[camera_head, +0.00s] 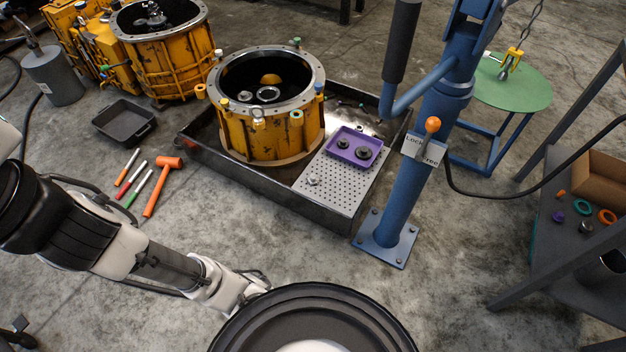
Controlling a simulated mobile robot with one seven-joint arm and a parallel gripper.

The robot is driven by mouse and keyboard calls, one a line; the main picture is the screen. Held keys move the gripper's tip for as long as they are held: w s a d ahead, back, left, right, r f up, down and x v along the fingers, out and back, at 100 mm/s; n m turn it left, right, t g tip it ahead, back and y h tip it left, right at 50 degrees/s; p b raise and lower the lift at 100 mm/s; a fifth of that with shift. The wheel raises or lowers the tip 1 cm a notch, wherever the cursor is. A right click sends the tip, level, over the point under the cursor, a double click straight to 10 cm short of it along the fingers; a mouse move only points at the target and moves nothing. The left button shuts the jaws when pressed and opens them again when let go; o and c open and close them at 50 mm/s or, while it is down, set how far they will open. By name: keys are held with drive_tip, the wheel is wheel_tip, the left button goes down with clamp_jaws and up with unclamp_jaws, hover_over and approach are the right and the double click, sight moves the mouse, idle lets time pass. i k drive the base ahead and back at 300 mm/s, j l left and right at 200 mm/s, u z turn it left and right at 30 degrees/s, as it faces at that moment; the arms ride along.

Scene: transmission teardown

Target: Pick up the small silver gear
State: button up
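A small silver piece (313,181), perhaps a gear, lies on the perforated metal plate (335,201) near its left end. Two dark grey gears, a left one (345,143) and a right one (363,153), sit in the purple tray (338,153) on the same plate. Another small grey gear-like part (586,227) lies on the dark table at the right. My arm reaches in from the left, and its white end (236,291) is low in the picture, well short of the plate. Its fingers cannot be made out, and I see nothing held.
A yellow housing (262,133) stands in the large dark drip tray (224,159), left of the plate. A blue column (403,205) with a handle rises right of it. A hammer (160,184) and pens lie on the floor.

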sight(313, 179)
drive_tip(key=i+j+z, duration=0.25)
drive_tip(key=i+z, duration=0.2)
drive_tip(key=i+j+z, duration=0.25)
drive_tip(key=z, duration=0.2)
drive_tip(key=j+z, duration=0.35)
drive_tip(key=j, duration=0.15)
drive_tip(key=j+z, duration=0.3)
drive_tip(key=j, duration=0.2)
drive_tip(key=j+z, duration=0.5)
drive_tip(key=j, duration=0.35)
drive_tip(key=i+j, duration=0.1)
drive_tip(key=i, duration=0.05)
